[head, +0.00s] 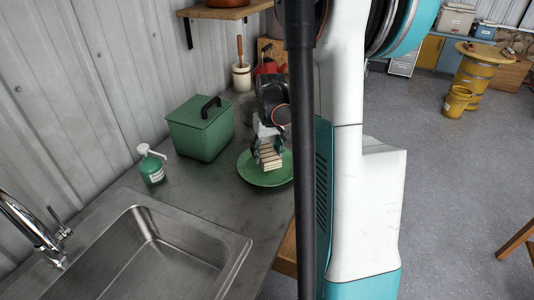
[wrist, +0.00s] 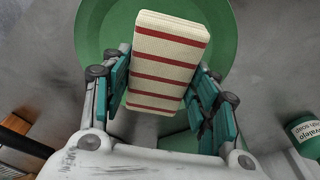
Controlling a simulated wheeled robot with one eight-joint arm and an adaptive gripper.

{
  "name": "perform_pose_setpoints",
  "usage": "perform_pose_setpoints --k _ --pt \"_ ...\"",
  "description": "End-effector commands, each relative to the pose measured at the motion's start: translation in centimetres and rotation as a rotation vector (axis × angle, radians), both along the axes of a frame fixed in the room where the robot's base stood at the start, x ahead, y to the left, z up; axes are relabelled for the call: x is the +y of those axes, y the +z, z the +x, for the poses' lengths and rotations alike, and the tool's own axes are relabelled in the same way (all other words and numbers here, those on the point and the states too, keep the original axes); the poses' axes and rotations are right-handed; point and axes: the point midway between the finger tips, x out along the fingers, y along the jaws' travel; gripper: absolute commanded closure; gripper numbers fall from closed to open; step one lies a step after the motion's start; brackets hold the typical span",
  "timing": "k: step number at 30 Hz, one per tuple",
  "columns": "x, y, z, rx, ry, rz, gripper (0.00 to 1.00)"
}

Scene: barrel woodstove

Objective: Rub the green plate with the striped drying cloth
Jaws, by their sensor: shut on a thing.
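The green plate (head: 262,177) lies on the grey counter beside the green lidded box. The striped drying cloth (head: 268,157), cream with red stripes, is a folded block above the plate. In the wrist view the cloth (wrist: 168,58) covers the middle of the plate (wrist: 96,28), whose rim shows around it. My gripper (wrist: 165,85) is shut on the cloth, with a teal finger pad on each side of it. In the head view my gripper (head: 266,146) is over the plate. I cannot tell whether the cloth touches the plate.
A green box (head: 204,127) with a black handle stands left of the plate. A green soap bottle (head: 152,166) stands near the steel sink (head: 160,250). A white crock (head: 242,76) stands farther back, and a wooden shelf (head: 222,12) hangs above.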

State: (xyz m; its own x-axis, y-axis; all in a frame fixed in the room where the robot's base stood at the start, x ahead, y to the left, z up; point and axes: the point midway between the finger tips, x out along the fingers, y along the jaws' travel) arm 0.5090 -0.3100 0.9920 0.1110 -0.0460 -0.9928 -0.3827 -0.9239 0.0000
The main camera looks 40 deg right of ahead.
Motion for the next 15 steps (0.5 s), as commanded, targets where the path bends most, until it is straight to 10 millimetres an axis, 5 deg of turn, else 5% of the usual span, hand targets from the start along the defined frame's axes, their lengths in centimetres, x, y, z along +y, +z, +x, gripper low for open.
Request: perform_pose_setpoints --k 15 --pt "-0.01 1.37 -0.01 0.0 0.0 0.0 0.65"
